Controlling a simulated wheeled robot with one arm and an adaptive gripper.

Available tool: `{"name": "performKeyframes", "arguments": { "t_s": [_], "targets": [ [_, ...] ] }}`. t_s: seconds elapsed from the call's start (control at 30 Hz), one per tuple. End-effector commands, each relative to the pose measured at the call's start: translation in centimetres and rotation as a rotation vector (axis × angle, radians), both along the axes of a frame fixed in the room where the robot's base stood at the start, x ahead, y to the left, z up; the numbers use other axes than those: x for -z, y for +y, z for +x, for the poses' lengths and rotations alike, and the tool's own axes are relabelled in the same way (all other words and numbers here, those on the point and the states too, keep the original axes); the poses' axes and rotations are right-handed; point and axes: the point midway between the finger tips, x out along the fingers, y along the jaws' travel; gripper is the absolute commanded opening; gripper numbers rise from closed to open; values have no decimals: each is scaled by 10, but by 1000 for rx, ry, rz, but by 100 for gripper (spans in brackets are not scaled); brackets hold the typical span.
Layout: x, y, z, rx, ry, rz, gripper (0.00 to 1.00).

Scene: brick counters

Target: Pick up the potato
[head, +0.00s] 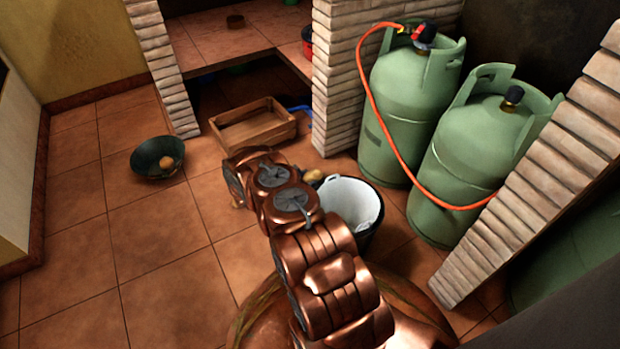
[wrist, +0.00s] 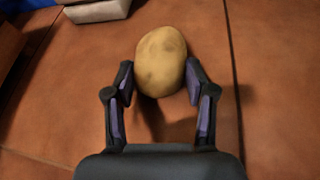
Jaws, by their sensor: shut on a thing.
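The potato (wrist: 161,62) is pale yellow-brown and oval. In the wrist view it sits between the two fingertips of my gripper (wrist: 160,85), which is shut on it. Tiled floor lies beneath, with a shadow below the potato; I cannot tell whether it touches the floor. In the head view a small part of the potato (head: 313,176) shows just beyond my arm, left of a bucket. My arm hides the gripper in that view.
A white-lined dark bucket (head: 352,203) stands right of my arm. A wooden crate (head: 253,126) lies beyond it. A dark bowl (head: 158,157) holds an orange-brown round thing (head: 167,162). Two green gas cylinders (head: 400,110) stand at the right.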

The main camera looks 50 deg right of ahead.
Motion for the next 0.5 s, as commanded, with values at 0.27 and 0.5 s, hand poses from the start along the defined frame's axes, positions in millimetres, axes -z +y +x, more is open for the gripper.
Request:
{"name": "performKeyframes", "arguments": {
  "t_s": [0.27,0.5],
  "targets": [
    [-18,0,0,0,0,0,18],
    [-41,17,0,-4,3,3,18]
  ]
}}
